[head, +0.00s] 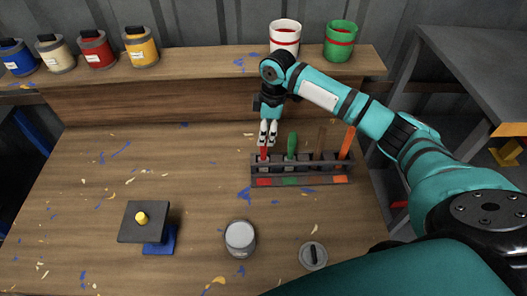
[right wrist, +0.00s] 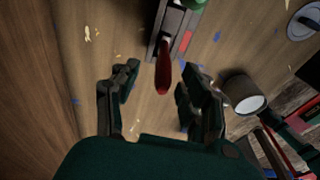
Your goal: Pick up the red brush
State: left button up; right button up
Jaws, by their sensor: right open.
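The red brush (head: 264,153) stands upright in the leftmost slot of a dark rack (head: 301,181) on the wooden table. Only its red handle shows above the rack; the lower part is hidden. My right gripper (head: 267,141) points down just above the handle, with its fingers apart and empty. In the right wrist view, the red handle (right wrist: 163,79) comes up toward the space between the two open fingers (right wrist: 158,82), and I see no contact. My left gripper is not in view.
The rack also holds a green brush (head: 292,146), a brown one (head: 320,143) and an orange one (head: 347,143). A raised shelf (head: 210,68) with several paint cans runs behind.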

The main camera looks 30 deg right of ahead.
aim_at(264, 159)
jog(key=f, duration=0.2)
jog(key=f+p, duration=0.1)
jog(key=shift+s+a+f, duration=0.1)
jog(key=shift+a+f, duration=0.25)
jog(key=shift+a, duration=0.05)
jog(key=shift+f, duration=0.55)
grip_shut()
